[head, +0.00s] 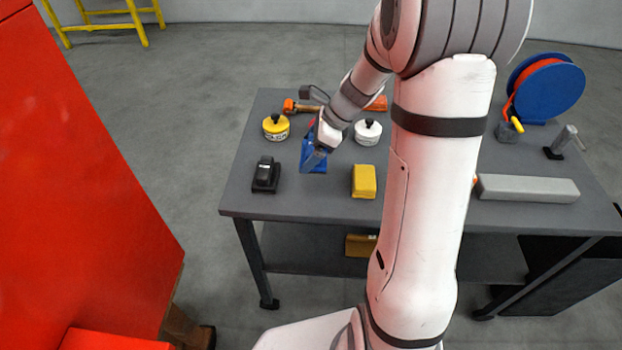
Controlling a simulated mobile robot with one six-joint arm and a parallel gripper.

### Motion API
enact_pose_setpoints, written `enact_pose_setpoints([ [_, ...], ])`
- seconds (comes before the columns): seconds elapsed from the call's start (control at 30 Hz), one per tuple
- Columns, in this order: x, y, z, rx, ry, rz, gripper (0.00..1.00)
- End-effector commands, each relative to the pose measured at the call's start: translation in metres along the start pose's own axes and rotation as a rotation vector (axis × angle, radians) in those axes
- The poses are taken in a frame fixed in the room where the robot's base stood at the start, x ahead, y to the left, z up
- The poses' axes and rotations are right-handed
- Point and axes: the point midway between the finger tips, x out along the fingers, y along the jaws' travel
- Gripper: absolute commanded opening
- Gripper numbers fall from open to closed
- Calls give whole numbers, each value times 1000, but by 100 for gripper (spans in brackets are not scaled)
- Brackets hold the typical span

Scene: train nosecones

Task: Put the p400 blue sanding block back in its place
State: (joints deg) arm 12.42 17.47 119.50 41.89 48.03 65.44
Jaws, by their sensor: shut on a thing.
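My gripper (318,156) is over the left half of the grey workbench (235,195). It is shut on the blue sanding block (313,163), which sits between a black block and a yellow block. My gripper and wrist hide part of the blue block. I cannot tell whether the block touches the bench top, and its grit marking is too small to read.
A black sanding block (266,174), a yellow block (363,181), a yellow-topped pot (276,127) and a white pot (367,131) stand close around. A grey bar (527,188) and a blue hose reel (547,88) are at the right. A red body (75,180) rises at the left.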

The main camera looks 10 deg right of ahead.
Motion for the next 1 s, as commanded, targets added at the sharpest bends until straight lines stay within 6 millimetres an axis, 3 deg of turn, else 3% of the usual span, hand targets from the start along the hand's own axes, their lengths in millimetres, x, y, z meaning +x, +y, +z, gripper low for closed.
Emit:
enact_pose_setpoints([
  [0.2, 36, 2, -21, 3, 1, 6, 72],
  [0.53, 70, 2, -40, 5, -1, 6, 72],
  [0.9, 78, 1, -44, 2, -1, 3, 72],
  [0.93, 78, 1, -44, 2, -1, 3, 91],
  [1.0, 78, 1, -44, 2, -1, 3, 97],
])
